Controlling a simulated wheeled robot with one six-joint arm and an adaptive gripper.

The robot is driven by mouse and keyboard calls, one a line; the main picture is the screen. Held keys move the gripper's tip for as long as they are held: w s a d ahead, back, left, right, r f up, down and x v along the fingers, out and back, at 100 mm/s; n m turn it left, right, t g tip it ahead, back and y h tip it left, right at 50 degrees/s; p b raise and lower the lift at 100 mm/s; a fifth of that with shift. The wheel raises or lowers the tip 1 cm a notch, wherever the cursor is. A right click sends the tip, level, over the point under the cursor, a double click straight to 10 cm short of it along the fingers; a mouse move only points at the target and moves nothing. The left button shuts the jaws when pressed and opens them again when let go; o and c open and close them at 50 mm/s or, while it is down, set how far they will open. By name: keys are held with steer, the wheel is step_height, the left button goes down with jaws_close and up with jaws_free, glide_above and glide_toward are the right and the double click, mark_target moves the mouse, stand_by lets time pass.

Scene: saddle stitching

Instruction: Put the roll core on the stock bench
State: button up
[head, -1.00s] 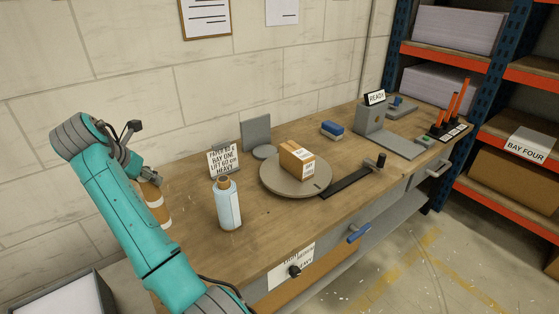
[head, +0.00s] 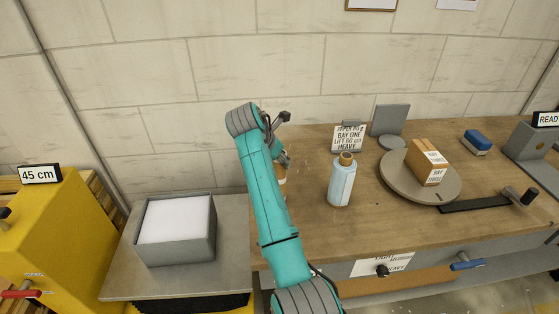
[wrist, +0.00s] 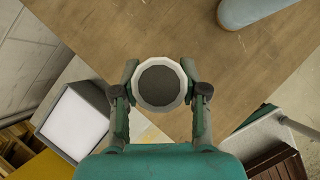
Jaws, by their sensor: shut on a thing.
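The roll core (wrist: 160,64) shows end-on in the wrist view as a pale ring with a dark middle. My gripper (wrist: 160,78) is shut on it, one finger on each side. In the head view my arm hides most of the gripper and core; only a sliver of the core (head: 282,177) shows beside the arm. The core is at the left end of the wooden-topped bench (head: 310,220); its height above the top is hard to tell. No readable label says which surface is the stock bench.
A pale blue bottle (head: 341,184) stands right of my arm, near a paper sign (head: 347,139). A round turntable (head: 400,186) carries a small carton (head: 428,163). Left are a grey paper tray (head: 175,251) and a yellow cabinet (head: 65,235). Bare wood lies around the bottle.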

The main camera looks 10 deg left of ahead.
steer(key=shift+f, duration=0.25)
steer(key=o, duration=1.2)
steer(key=shift+o, duration=0.2)
steer(key=v, duration=1.2)
